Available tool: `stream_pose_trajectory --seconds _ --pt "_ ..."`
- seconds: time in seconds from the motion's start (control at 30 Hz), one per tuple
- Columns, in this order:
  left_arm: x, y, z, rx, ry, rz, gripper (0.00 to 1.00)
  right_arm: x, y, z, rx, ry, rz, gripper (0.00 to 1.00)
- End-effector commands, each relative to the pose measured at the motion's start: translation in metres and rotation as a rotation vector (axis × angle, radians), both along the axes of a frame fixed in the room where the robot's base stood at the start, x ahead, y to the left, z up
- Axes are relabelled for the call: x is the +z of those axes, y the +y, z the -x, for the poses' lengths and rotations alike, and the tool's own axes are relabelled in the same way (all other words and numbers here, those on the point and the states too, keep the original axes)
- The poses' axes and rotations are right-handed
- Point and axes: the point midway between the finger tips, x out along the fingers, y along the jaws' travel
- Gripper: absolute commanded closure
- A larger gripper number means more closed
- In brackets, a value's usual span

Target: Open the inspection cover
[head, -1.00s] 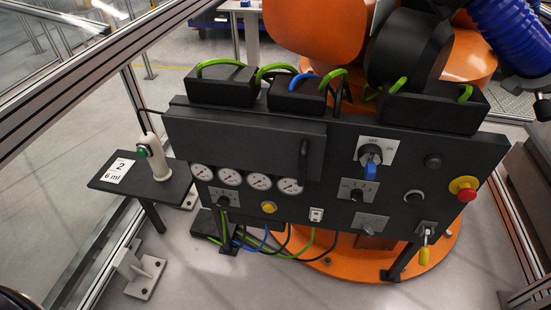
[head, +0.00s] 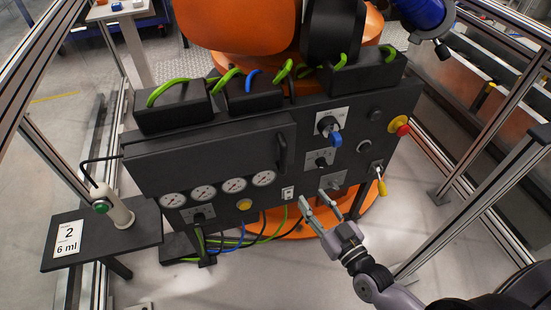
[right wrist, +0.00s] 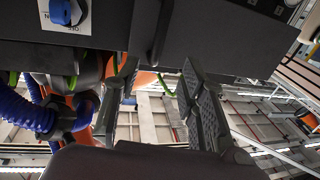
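The inspection cover (head: 210,158) is a wide dark panel at the upper left of the drive unit's front, and it looks closed. Its black vertical handle (head: 283,152) is at its right end. In the right wrist view a dark upright bar, apparently the handle (right wrist: 160,35), shows above the space between my fingers. My right gripper (head: 318,199) is open and empty in front of the unit's lower edge, below and right of the handle, apart from it. Its two fingers also show spread in the right wrist view (right wrist: 152,105). My left gripper is not in view.
Right of the cover are a blue-handled rotary switch (head: 335,140), a red-and-yellow stop button (head: 399,126) and a yellow-tagged key (head: 381,186). Gauges (head: 203,193) sit below the cover. A side shelf (head: 140,228) carries a white device (head: 118,210). Frame posts stand on both sides.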

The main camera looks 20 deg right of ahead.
Motion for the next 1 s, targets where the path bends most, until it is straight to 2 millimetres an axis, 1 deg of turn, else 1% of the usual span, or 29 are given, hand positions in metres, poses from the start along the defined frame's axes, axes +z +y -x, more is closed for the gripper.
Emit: stream_pose_trajectory --seconds 0.03,0.1,0.2,0.3,0.5,0.6,0.7,0.8,1.0 --pt "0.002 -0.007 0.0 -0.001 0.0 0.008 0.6 0.003 0.002 -0.009 -0.001 -0.005 -0.001 0.62" --pt "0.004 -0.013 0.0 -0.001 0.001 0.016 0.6 0.003 0.005 -0.022 -0.001 -0.004 -0.002 0.62" --pt "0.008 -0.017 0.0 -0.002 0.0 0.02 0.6 0.003 0.01 -0.043 -0.001 -0.004 -0.003 0.62" --pt "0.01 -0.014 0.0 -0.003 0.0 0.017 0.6 0.002 0.015 -0.064 0.0 -0.003 -0.002 0.62" --pt "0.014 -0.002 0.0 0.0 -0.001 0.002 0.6 0.002 0.025 -0.106 0.0 -0.002 0.0 0.62" --pt "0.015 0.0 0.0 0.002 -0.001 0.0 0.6 0.002 0.029 -0.125 0.0 -0.001 -0.001 0.62" --pt "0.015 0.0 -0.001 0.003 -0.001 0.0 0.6 0.0 0.033 -0.139 0.001 0.001 -0.001 0.62" --pt "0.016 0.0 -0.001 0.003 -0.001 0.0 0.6 0.0 0.035 -0.149 0.001 0.001 0.0 0.62" --pt "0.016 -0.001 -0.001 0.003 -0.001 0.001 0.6 -0.001 0.037 -0.157 0.001 0.002 0.0 0.62"
